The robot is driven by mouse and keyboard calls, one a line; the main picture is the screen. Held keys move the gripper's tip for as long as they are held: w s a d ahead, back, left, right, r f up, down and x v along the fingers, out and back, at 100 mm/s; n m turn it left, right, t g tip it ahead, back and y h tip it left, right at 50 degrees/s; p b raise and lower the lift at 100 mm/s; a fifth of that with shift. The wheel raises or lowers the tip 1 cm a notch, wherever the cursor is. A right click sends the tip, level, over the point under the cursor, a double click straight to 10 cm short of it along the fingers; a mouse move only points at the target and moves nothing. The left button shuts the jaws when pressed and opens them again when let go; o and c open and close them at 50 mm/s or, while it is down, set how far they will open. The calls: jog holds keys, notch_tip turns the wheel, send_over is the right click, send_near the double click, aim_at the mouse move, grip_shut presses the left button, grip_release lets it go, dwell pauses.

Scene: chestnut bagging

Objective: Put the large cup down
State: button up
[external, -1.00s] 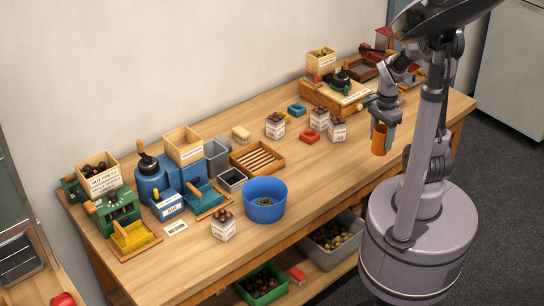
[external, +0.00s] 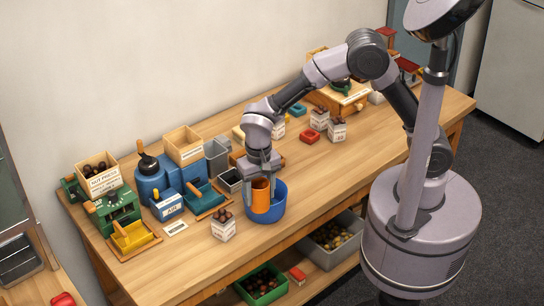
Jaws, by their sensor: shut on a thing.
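The large cup is an orange cylinder (external: 261,195), held upright between the fingers of my gripper (external: 262,201). My gripper points down and is shut on it. The cup is at the blue bowl (external: 277,211) on the front part of the workbench, overlapping the bowl's left side in the picture. I cannot tell whether the cup is inside the bowl or above it, or whether it touches it. The bowl's contents are hidden behind the gripper and cup.
A white carton of chestnuts (external: 223,231) stands close left of the bowl. A small dark-filled tray (external: 231,180) is behind. The blue machine (external: 160,180) and green nut press (external: 113,208) stand further left. The bench (external: 330,178) is clear to the bowl's right.

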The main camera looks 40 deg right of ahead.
jog(key=s+a+f+n, duration=0.3)
jog(key=s+a+f, duration=0.2)
jog(key=s+a, duration=0.15)
jog(key=w+a, duration=0.3)
jog(key=a, duration=0.1)
jog(key=w+a+f, duration=0.1)
jog(key=w+a, duration=0.2)
jog(key=a, duration=0.2)
jog(key=w+a+f, duration=0.1)
jog(key=w+a, duration=0.2)
jog(key=a, duration=0.2)
jog(key=shift+f, duration=0.15)
jog(key=shift+f+b, duration=1)
jog(key=shift+f, duration=0.85)
jog(key=o, duration=1.4)
jog(key=shift+w, duration=0.1)
